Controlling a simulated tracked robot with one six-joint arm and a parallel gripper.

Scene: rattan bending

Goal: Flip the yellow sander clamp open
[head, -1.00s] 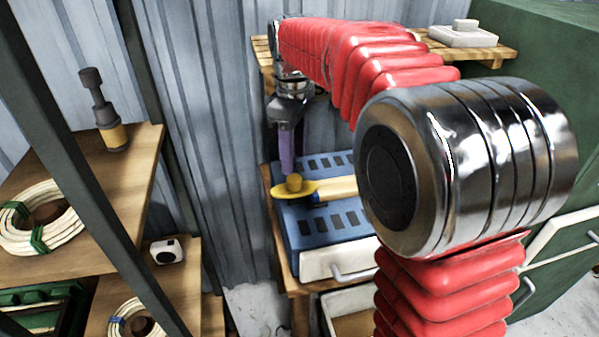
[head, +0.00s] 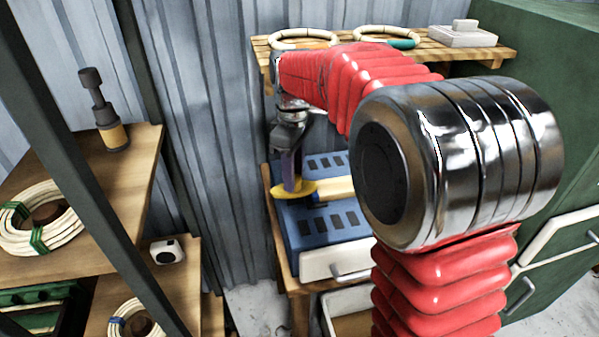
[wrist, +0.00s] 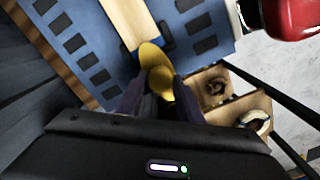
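The yellow sander clamp shows in the head view (head: 299,190) as a flat rounded plate. It lies at the end of a pale bar on top of a blue slotted machine (head: 312,237). In the wrist view the clamp (wrist: 151,55) and its rounded knob lie between my gripper's two purple fingers. My gripper (head: 291,178) points straight down, its fingertips around the knob, and hides the knob in the head view. The fingers look open, one on each side; the wrist view (wrist: 161,82) does not clearly show contact.
The blue machine stands on a wooden bench with a white drawer (head: 335,259). A corrugated wall (head: 215,150) is close behind and left. A wooden shelf (head: 455,52) with coils and a white box is above. A rack with coils stands at left.

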